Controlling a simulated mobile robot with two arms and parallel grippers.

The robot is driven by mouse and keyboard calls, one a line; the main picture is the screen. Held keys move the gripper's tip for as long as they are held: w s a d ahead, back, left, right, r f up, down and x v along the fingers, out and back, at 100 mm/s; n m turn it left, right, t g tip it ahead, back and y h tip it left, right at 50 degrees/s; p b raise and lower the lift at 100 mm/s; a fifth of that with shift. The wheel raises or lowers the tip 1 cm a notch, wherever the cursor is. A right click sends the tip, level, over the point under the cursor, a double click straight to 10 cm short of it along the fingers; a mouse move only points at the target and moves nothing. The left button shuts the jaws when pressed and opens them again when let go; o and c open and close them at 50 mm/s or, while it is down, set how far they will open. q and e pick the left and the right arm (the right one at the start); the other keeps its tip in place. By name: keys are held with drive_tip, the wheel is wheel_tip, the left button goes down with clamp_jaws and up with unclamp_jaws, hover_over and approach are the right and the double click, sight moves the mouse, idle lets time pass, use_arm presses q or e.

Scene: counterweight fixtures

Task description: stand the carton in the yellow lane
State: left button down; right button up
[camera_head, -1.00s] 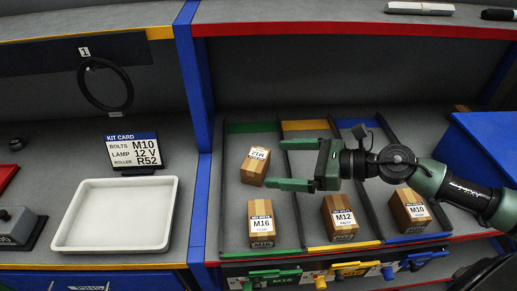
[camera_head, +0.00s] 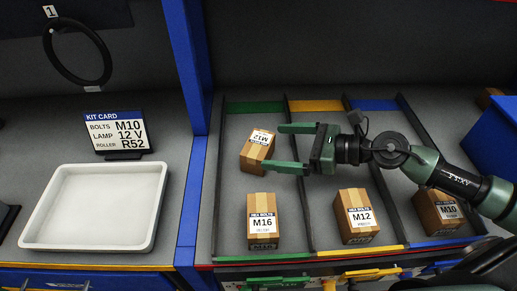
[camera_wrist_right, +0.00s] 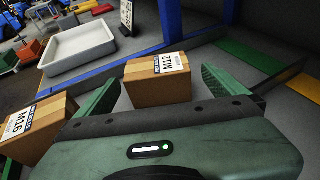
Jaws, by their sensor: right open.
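Another M12 carton (camera_head: 356,222) stands at the front of the yellow lane. My left gripper is not in view.
An M16 carton (camera_head: 263,225) stands at the green lane's front, and an M10 carton (camera_head: 439,212) in the blue lane. Thin dark dividers (camera_head: 299,205) separate the lanes. A white tray (camera_head: 150,208) and a kit card (camera_head: 115,133) sit left of the blue post.

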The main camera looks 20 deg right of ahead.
sight(262, 144)
drive_tip(key=shift+w+a, duration=0.15)
drive_tip(key=shift+a, duration=0.2)
drive_tip(key=shift+w+a+p, duration=0.15)
drive_tip(key=shift+p, duration=0.2)
drive_tip(key=p+x, duration=0.3)
drive_tip(key=x, duration=0.1)
drive_tip(key=shift+a+r, duration=0.15)
drive_tip(key=shift+r, duration=0.05)
drive_tip(key=shift+w+a+f, duration=0.1)
drive_tip(key=shift+a+f, duration=0.15)
drive_tip(key=shift+f, duration=0.05)
drive_tip(key=c, duration=1.8)
drive_tip(key=shift+r, duration=0.15)
